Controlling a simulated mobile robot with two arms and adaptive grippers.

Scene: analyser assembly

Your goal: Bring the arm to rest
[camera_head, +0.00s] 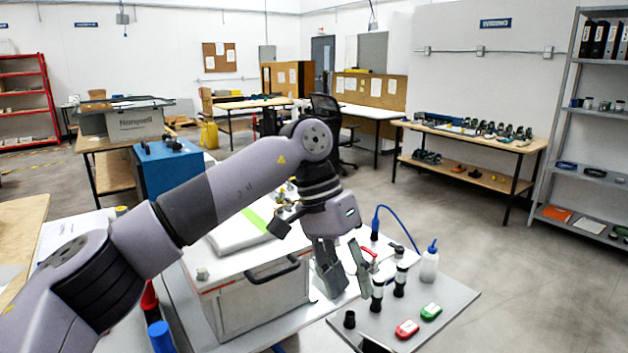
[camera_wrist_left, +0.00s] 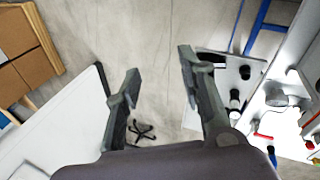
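My left arm reaches in from the left in the head view. Its gripper (camera_head: 345,280) hangs pointing down, beside the right end of a white case (camera_head: 255,305) with a dark handle. The two fingers are apart, with nothing between them. In the left wrist view the open gripper (camera_wrist_left: 159,68) shows bare floor between its fingertips. From the head view I cannot tell whether the fingers touch the black-and-white cylinders (camera_head: 377,296) near them. My right gripper does not show.
A grey table (camera_head: 455,298) holds the cylinders, a white squeeze bottle (camera_head: 429,266), a red item (camera_head: 407,329) and a green item (camera_head: 431,312). A blue box (camera_head: 168,168) stands behind my arm. Open floor (camera_head: 540,285) lies to the right.

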